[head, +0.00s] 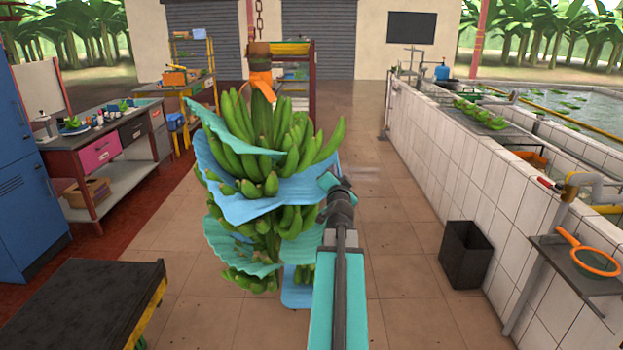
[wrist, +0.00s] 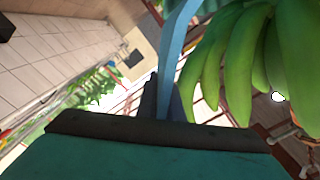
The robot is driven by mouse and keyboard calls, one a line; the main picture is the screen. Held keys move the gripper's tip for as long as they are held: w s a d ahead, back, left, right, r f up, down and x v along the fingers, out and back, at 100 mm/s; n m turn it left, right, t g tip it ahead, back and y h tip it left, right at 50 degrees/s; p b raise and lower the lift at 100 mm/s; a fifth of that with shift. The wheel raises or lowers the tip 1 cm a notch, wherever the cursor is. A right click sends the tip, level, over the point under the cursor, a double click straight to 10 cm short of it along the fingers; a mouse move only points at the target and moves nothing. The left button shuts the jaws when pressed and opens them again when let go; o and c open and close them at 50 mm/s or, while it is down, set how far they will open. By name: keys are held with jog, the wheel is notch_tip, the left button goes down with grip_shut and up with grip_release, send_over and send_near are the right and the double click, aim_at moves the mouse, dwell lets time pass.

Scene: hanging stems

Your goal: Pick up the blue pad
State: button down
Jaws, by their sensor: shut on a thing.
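A bunch of green bananas (head: 285,150) hangs from a chain, with several blue pads between its tiers. The upper blue pad (head: 270,197) spreads under the top tier and reaches right to my gripper (head: 329,182). More blue-green pads show at the left (head: 205,150) and lower down (head: 240,250). In the wrist view my gripper (wrist: 166,98) is shut on a thin blue pad (wrist: 177,45), seen edge-on, beside green bananas (wrist: 235,65). The pad's far part is out of that view. My arm hides part of the bunch's lower right side.
A tiled wash tank (head: 470,160) runs along the right, with a black bin (head: 466,255) before it. A workbench (head: 105,150) and blue cabinet (head: 25,190) stand at the left. A dark-topped cart (head: 85,305) is at the front left.

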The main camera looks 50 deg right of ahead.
jog(key=shift+r, duration=0.2)
jog(key=shift+r+p, duration=0.4)
jog(key=shift+r, duration=0.2)
jog(key=shift+s+d+f+b, duration=0.1)
jog(key=shift+s+f+b, duration=0.05)
jog(key=shift+b, duration=0.15)
jog(key=shift+s+d+b, duration=0.35)
jog(key=shift+s+b, duration=0.1)
jog(key=shift+b, duration=0.1)
jog(key=s+d+b, duration=0.8)
jog(key=s+d, duration=0.1)
jog(key=s, duration=0.4)
jog(key=shift+s+d+b, duration=0.25)
jog(key=shift+b, duration=0.1)
jog(key=shift+r, duration=0.5)
